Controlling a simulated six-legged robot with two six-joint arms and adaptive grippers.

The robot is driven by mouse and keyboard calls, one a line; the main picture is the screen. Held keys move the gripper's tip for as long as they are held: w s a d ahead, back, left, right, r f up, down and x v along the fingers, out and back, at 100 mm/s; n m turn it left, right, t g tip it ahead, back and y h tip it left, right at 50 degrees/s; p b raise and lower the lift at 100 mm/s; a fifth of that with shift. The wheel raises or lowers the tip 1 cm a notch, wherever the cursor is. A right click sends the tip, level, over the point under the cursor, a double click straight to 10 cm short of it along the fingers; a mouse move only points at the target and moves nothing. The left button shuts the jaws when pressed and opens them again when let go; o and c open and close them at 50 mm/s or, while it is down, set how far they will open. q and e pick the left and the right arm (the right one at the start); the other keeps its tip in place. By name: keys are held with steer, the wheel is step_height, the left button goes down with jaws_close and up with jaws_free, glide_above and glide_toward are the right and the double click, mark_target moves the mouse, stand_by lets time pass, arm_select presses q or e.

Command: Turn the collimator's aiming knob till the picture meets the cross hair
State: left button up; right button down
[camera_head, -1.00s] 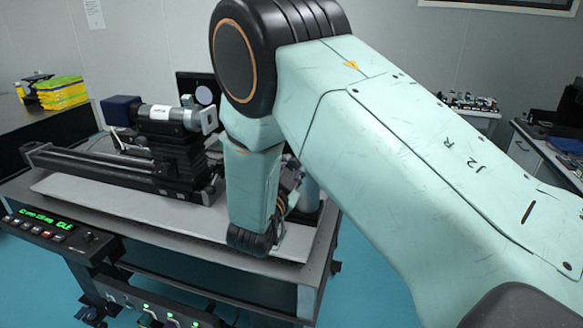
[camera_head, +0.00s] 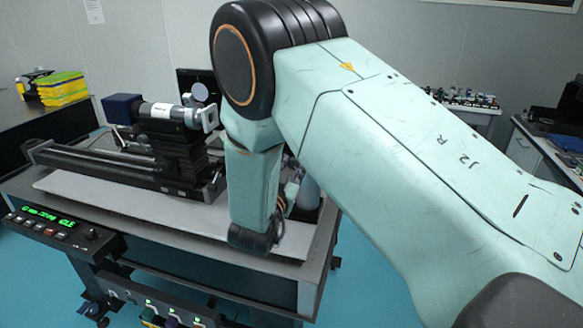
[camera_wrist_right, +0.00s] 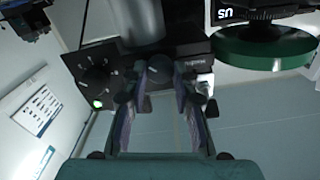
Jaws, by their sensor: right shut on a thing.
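In the right wrist view, the two fingers of my right gripper (camera_wrist_right: 160,84) are closed on a small dark round knob (camera_wrist_right: 160,73) on a dark housing. The knob's marks are not readable. A grey cylinder (camera_wrist_right: 140,22) shows just above it. In the head view, my right gripper (camera_head: 292,192) is mostly hidden behind my own right forearm, so the knob is not visible there. A tube with a white band (camera_head: 165,114) and a blue end box lies level on a dark mount. My left gripper is out of view.
A black rail (camera_head: 100,168) lies along the grey table (camera_head: 150,217). A control box (camera_head: 62,232) with a green display is at the table's front left. The wrist view shows a green-rimmed disc (camera_wrist_right: 265,47) at right and another dark knob (camera_wrist_right: 95,78) at left.

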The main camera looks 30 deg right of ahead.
steer(key=shift+f, duration=0.15)
steer(key=c, duration=1.4)
jaws_free()
steer(key=o, duration=0.3)
steer(key=shift+w+d, duration=0.1)
steer(key=shift+w, duration=0.05)
steer(key=shift+o, duration=0.2)
steer(key=shift+r, duration=0.35)
step_height(320, 180, up, 9)
steer(key=shift+r, duration=0.15)
